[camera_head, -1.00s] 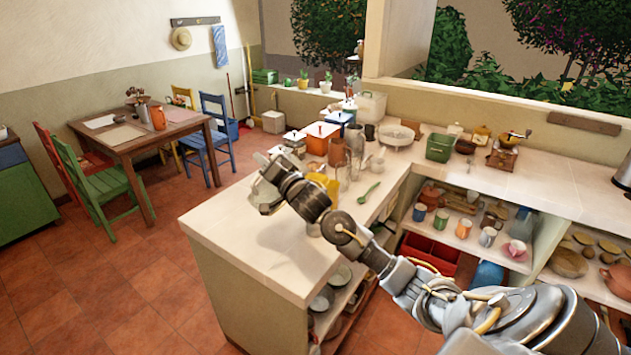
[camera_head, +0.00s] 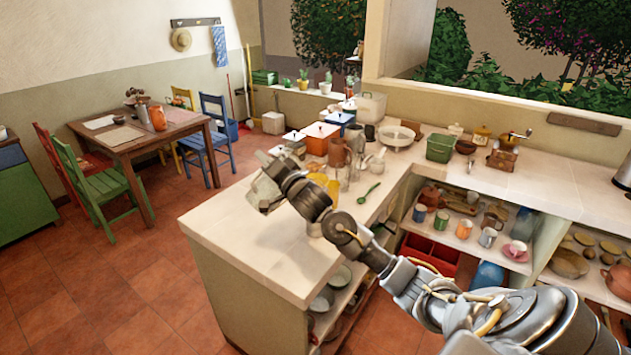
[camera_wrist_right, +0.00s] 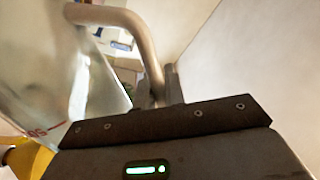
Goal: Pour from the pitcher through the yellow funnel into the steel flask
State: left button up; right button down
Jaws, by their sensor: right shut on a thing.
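My right gripper (camera_head: 268,181) is over the counter's near part. It is shut on the handle of the clear pitcher (camera_head: 262,194). The right wrist view shows the pitcher's glass body (camera_wrist_right: 62,75) filling the left side, with its pale curved handle (camera_wrist_right: 140,32) running down to the jaws. The pitcher looks tilted. The yellow funnel (camera_head: 333,191) shows partly behind my right arm. A yellow piece, probably the funnel, is at the lower left of the right wrist view (camera_wrist_right: 28,157). My left gripper is not in view.
A green spoon (camera_head: 369,193) lies on the counter (camera_head: 235,230). Red (camera_head: 319,137) and other containers stand crowded behind the pitcher. The counter's front left part is clear.

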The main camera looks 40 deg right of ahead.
jog(key=shift+d+r+m+b, duration=0.35)
jog(key=shift+d+m, duration=0.2)
jog(key=shift+m, duration=0.35)
dwell(2.2)
jog(key=shift+s+d+r+m+t, duration=0.1)
jog(key=shift+d+r+m+t, duration=0.2)
jog(key=shift+d+r+m, duration=0.25)
dwell(4.3)
